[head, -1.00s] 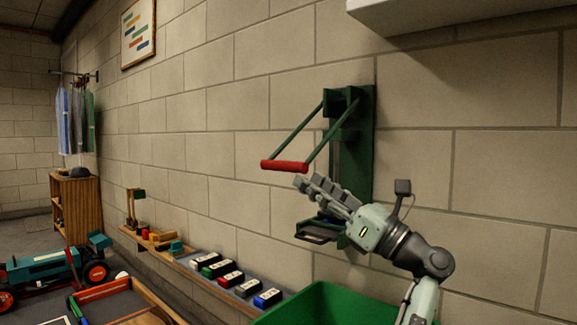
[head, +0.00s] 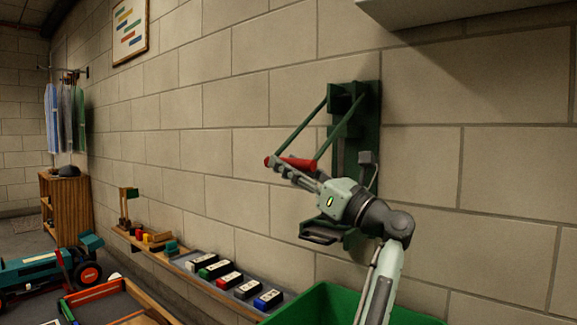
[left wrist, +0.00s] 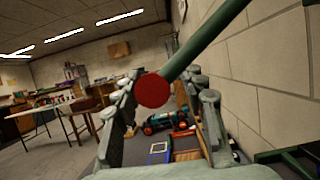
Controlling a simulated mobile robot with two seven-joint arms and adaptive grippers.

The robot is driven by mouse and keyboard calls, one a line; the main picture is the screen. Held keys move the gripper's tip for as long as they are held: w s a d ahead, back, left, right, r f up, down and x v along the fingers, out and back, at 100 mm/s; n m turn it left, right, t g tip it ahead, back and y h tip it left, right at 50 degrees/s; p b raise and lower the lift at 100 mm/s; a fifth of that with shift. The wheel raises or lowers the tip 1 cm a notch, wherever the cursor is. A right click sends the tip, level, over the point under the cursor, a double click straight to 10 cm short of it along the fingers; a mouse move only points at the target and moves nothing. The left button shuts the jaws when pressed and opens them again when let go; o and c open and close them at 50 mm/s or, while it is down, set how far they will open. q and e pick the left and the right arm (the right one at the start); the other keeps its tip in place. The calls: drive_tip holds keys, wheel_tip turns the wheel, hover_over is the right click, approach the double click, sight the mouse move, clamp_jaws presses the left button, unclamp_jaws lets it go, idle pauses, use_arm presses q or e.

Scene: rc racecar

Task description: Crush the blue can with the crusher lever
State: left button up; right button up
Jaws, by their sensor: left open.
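The green can crusher (head: 367,130) is fixed to the block wall in the head view. Its lever arms (head: 303,125) slope down to the left to a red handle (head: 300,163). My left gripper (head: 277,166) is open at the handle's left part. In the left wrist view the round red handle end (left wrist: 153,91) shows between the open fingers (left wrist: 160,85), with a green lever arm (left wrist: 205,42) running up from it. I cannot tell whether the fingers touch it. The blue can cannot be made out; my gripper and arm hide part of the crusher. My right gripper is not in view.
A dark tray-like part (head: 320,233) juts from the crusher's lower end. A green bin (head: 318,300) stands below it. A wall shelf (head: 190,262) with several coloured blocks runs to the left. A white box-like edge (head: 440,8) hangs above.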

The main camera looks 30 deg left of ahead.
use_arm(q)
drive_tip(key=shift+a+r, duration=0.1)
drive_tip(key=shift+a, duration=0.2)
clamp_jaws()
